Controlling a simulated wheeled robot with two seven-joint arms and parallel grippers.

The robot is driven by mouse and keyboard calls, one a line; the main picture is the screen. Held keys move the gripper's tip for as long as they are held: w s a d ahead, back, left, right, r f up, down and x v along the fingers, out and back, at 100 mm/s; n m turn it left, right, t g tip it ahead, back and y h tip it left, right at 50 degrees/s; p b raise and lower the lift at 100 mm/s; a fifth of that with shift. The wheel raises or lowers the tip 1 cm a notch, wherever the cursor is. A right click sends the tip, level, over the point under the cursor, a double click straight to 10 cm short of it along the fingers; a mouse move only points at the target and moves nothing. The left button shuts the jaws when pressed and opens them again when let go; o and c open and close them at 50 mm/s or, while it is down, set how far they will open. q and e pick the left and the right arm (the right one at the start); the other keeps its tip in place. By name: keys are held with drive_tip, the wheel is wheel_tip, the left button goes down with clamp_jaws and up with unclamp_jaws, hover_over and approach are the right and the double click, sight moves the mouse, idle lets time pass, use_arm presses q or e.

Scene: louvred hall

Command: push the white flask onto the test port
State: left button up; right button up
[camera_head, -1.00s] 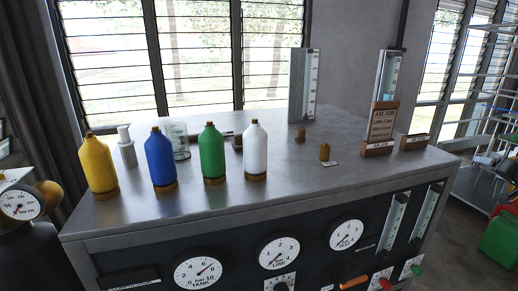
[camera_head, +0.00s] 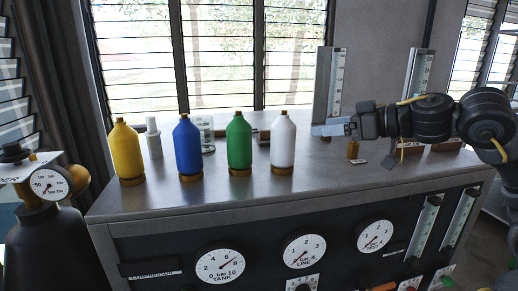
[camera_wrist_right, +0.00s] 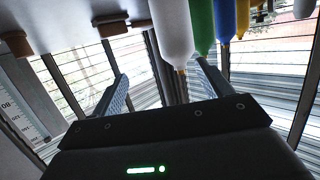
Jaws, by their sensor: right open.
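The white flask (camera_head: 283,143) stands upright on a brass-coloured base on the metal bench top, at the right end of the row of flasks. It also shows, upside down, in the right wrist view (camera_wrist_right: 172,30). A short brass fitting (camera_head: 353,149) with a small label stands to its right; it may be the test port, but I cannot read the label. My right gripper (camera_head: 322,130) is open and empty, just right of the white flask and apparently apart from it. My left gripper is not in view.
Green (camera_head: 239,143), blue (camera_head: 187,148) and yellow (camera_head: 126,152) flasks stand left of the white one. A white bottle (camera_head: 153,139) and a glass beaker (camera_head: 205,135) stand behind. A scaled upright (camera_head: 329,85) rises behind my gripper. The bench front strip is clear.

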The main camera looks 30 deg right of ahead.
sight(294, 142)
drive_tip(key=shift+n+g, duration=0.3)
drive_tip(key=shift+g, duration=0.2)
drive_tip(key=w+a+f+p, duration=0.1)
drive_tip(key=w+a+p, duration=0.1)
drive_tip(key=p, duration=0.1)
drive_tip(key=w+a+f+p, duration=0.2)
drive_tip(key=p, duration=0.1)
drive_tip(key=w+a+f+p, duration=0.1)
drive_tip(key=w+a+p, duration=0.1)
drive_tip(key=p, duration=0.2)
drive_tip(key=shift+w+a+f, duration=0.15)
drive_tip(key=shift+w, duration=0.2)
drive_tip(key=shift+w+a+f+p, duration=0.3)
drive_tip(key=shift+w+f+p, duration=0.2)
drive_tip(key=shift+w, duration=0.15)
drive_tip(key=shift+r, duration=0.1)
clamp_jaws()
